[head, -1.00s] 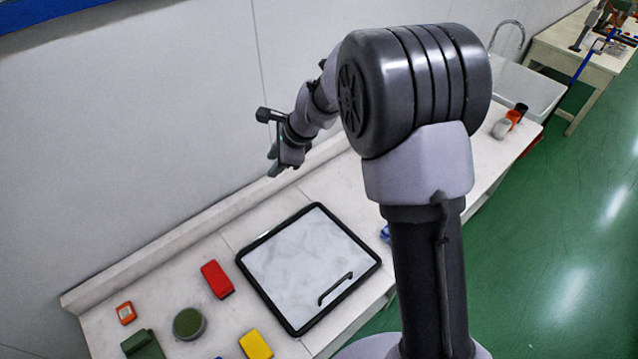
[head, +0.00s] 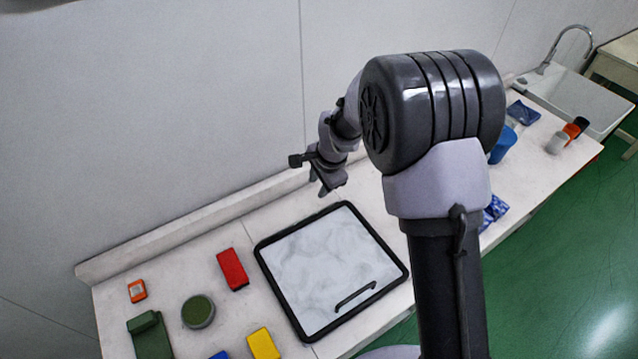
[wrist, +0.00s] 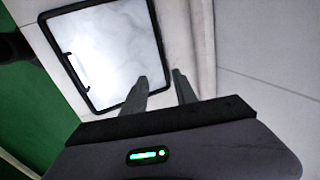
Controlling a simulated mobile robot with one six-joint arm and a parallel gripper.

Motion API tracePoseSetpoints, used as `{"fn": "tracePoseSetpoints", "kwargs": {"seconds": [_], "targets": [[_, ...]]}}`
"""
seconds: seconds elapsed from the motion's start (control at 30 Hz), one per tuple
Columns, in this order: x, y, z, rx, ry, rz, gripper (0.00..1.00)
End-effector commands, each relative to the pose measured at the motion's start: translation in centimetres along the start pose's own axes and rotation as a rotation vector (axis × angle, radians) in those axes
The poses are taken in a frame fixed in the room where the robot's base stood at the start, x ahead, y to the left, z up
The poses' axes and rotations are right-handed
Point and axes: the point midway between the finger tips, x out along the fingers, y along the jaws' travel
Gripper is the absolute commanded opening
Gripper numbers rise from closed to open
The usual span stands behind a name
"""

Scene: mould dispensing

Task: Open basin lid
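The basin lid (head: 325,262) is a flat, whitish marbled panel with a black frame, lying closed on the counter. Its black bar handle (head: 355,295) is near the front edge. In the wrist view the lid (wrist: 115,45) is at the upper left, with the handle (wrist: 76,72) on its left side. My gripper (head: 327,190) is above the counter near the lid's back corner, apart from the handle. In the wrist view its two fingers (wrist: 162,82) are spread with nothing between them. The inside of the basin is hidden.
Left of the lid are a red block (head: 232,269), a green round container (head: 198,311), a yellow block (head: 263,344), an orange item (head: 137,291) and a green object (head: 149,335). A blue cup (head: 503,145) and sink (head: 580,100) are at right. A wall (head: 200,120) runs behind.

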Motion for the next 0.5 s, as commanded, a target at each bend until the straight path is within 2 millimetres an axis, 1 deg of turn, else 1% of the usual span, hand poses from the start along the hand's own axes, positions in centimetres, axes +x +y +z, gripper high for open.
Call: {"fn": "tracePoseSetpoints", "kwargs": {"seconds": [0.1, 0.3, 0.33, 0.4, 0.5], "targets": [[0.57, -0.02, 0.01, 0.001, 0.0, -0.001, 0.34], [0.59, -0.03, 0.0, 0.001, 0.0, -0.001, 0.34], [0.59, -0.03, 0.0, 0.001, 0.0, -0.001, 0.3], [0.59, -0.02, 0.0, 0.001, 0.0, -0.001, 0.17], [0.58, -0.02, 0.0, 0.001, 0.0, -0.001, 0.0]]}}
